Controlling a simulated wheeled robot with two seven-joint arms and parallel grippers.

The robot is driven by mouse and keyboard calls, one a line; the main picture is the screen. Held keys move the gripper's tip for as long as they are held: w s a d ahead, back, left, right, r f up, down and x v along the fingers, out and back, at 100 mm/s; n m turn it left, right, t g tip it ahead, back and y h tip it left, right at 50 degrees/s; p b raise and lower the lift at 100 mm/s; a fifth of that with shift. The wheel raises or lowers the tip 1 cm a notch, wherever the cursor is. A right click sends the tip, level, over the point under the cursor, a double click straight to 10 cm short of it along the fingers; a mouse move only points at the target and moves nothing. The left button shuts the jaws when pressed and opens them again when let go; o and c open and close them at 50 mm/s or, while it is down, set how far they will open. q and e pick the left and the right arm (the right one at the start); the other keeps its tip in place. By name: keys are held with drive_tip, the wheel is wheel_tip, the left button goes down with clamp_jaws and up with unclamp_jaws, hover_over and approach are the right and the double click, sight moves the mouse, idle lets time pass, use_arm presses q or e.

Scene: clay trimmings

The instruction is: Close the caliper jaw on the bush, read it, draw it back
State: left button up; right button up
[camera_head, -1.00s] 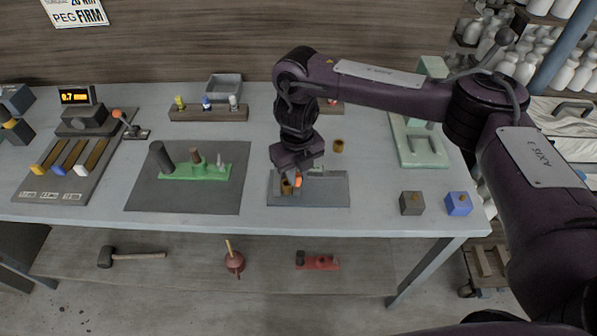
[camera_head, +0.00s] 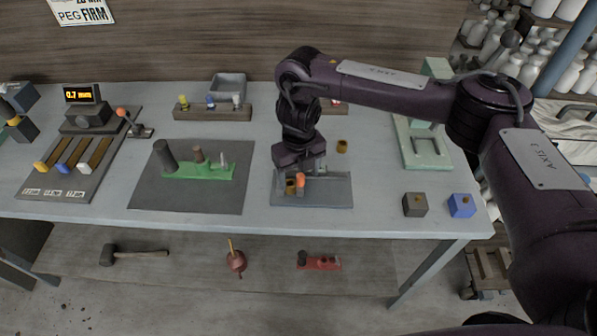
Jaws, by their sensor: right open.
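The caliper is a grey plate (camera_head: 325,194) on the bench at the middle right, with an orange-topped jaw piece (camera_head: 300,181) on it. A brass bush (camera_head: 290,187) sits on the plate just left of the orange piece. My right gripper (camera_head: 301,172) is over the plate, open, right by the orange piece; whether it touches it I cannot tell. The gripper hides the back left of the plate. A small display (camera_head: 82,94) at the back left reads 0.7 mm. My left gripper is not in view.
A second brass bush (camera_head: 342,146) stands behind the plate. A dark mat (camera_head: 150,195) with a green fixture (camera_head: 200,171) lies to the left.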

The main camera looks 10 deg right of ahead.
drive_tip(key=shift+d, duration=0.1)
wheel_tip(320, 180, up, 8)
drive_tip(key=p, duration=0.8)
drive_tip(key=shift+r, duration=0.1)
idle(0.9)
